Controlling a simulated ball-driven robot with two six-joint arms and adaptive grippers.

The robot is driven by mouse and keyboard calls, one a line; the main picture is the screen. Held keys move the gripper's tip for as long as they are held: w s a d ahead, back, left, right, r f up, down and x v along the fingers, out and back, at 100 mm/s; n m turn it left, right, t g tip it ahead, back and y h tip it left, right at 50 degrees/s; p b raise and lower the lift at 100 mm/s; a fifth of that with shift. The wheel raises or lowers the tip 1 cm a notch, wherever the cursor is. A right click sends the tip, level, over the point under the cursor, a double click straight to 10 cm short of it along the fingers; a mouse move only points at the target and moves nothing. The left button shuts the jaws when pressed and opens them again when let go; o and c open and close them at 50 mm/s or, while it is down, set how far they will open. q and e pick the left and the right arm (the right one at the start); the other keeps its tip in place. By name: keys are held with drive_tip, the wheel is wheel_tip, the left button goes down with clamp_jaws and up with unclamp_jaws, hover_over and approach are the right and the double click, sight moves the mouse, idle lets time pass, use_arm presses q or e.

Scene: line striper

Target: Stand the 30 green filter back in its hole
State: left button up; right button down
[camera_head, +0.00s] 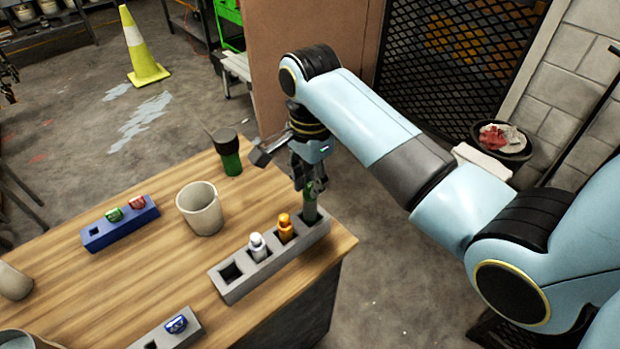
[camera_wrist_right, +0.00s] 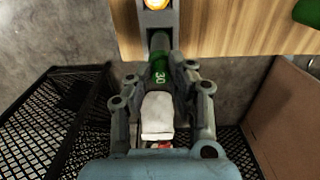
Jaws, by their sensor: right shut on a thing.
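The green filter (camera_head: 310,207), marked 30 in the right wrist view (camera_wrist_right: 160,76), is upright at the far right end of the grey rack (camera_head: 232,291). My right gripper (camera_head: 309,187) is shut on its upper part from above. The filter's lower end is at the end hole; I cannot tell how deep it sits. The same rack holds an orange filter (camera_head: 285,229) and a white filter (camera_head: 258,247). The hole at its near left end (camera_head: 231,272) is empty. My left gripper is not in view.
A beige cup (camera_head: 200,208) and a dark-topped green bottle (camera_head: 228,152) stand on the wooden table (camera_head: 160,263). A blue rack (camera_head: 121,232) with green and red pieces lies left. A smaller grey rack (camera_head: 190,340) holds a blue piece (camera_head: 176,324). The table edge is close right of the rack.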

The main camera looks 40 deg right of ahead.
drive_tip(key=shift+f, duration=1.5)
idle(0.9)
drive_tip(key=shift+f, duration=0.65)
drive_tip(key=c, duration=0.8)
unclamp_jaws()
drive_tip(key=shift+r, duration=3.5)
